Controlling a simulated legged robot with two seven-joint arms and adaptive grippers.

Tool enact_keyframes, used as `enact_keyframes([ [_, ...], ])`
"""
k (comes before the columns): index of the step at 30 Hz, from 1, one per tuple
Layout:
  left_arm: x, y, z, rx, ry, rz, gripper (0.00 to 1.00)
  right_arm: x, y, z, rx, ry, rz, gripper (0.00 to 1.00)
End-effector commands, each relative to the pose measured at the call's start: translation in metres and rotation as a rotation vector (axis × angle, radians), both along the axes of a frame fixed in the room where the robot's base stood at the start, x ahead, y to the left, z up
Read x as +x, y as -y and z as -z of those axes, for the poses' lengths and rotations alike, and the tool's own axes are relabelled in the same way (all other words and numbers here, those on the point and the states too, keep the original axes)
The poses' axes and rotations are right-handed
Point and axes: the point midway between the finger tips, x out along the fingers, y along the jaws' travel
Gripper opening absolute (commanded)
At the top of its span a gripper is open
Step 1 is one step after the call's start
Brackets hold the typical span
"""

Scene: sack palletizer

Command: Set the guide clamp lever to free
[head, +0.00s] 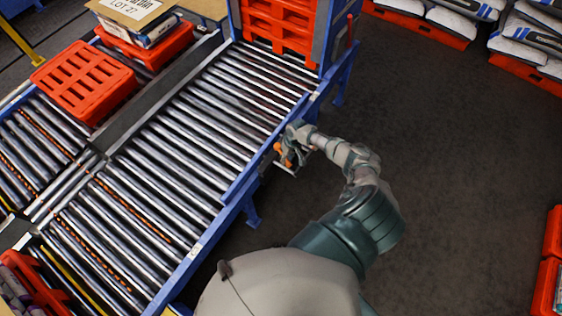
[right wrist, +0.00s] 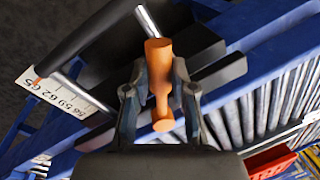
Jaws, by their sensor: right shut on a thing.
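The guide clamp lever (right wrist: 159,78) is orange, with a thick end and a narrower middle, and shows in the right wrist view between my fingers. My right gripper (right wrist: 160,92) is shut on it. In the head view my right gripper (head: 289,148) is at the near side rail of the roller conveyor, and a bit of orange shows there, partly covered by the fingers. A scale plate (right wrist: 62,92) with printed numbers and a red pointer lies left of the lever in the right wrist view. My left gripper is not in view.
The roller conveyor (head: 170,150) has a blue side rail (head: 236,195). An orange pallet (head: 84,80) lies on the rollers at left, and stacked orange pallets (head: 278,28) stand at the far end. Sacks on pallets (head: 455,22) are at the back right. The dark floor (head: 460,150) is clear.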

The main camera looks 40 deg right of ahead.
Motion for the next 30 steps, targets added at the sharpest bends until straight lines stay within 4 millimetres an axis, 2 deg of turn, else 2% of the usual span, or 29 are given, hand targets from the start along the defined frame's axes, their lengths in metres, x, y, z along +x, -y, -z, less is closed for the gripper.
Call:
enact_keyframes([
  [3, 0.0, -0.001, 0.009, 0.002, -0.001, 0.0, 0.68, 0.004, 0.01, -0.001, -0.001, 0.011, -0.085, 0.0],
  [13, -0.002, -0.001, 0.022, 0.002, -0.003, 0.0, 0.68, 0.005, 0.022, -0.002, -0.001, 0.011, -0.26, 0.0],
  [30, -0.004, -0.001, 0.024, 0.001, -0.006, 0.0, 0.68, 0.005, 0.026, -0.004, -0.002, 0.011, -0.318, 0.0],
])
